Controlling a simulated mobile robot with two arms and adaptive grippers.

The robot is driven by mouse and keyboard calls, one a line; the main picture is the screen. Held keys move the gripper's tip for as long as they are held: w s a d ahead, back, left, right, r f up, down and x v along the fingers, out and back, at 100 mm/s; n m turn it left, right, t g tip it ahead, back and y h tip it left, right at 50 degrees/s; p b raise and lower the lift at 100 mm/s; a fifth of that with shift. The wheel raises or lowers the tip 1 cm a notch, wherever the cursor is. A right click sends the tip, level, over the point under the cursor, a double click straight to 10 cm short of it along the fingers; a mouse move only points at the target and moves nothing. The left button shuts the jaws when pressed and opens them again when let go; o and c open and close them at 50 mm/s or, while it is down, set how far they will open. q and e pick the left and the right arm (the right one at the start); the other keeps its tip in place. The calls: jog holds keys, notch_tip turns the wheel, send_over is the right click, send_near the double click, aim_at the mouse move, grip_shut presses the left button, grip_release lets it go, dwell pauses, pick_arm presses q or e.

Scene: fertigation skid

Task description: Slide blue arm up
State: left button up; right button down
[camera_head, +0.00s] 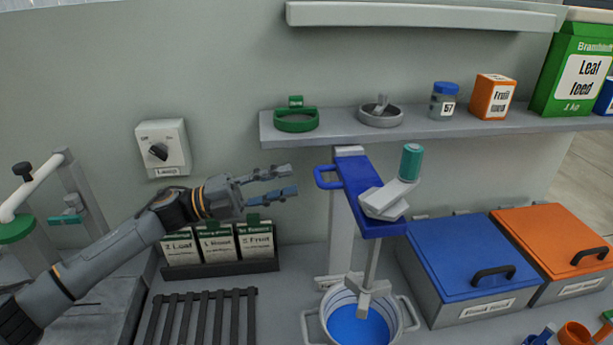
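The blue arm (368,196) sits on a grey upright post (341,225) at the middle, below the shelf. It has a blue loop handle (326,177) on its left side. A light grey block with a teal cylinder (411,162) is on its front end, and a grey stirrer shaft (371,262) hangs from it into a bucket (401,318) of blue liquid. My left gripper (292,180) is open and empty, its fingers pointing right, a short gap left of the handle. My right gripper is not in view.
The shelf (440,129) above holds a green ring (296,122), a grey dish (380,116), a jar and boxes. Blue-lidded (470,254) and orange-lidded (555,241) bins stand right. A card rack (222,268) and black grate (200,315) lie below my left arm.

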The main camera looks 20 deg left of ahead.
pick_arm(q)
jog(key=v, duration=0.5)
dwell(0.4)
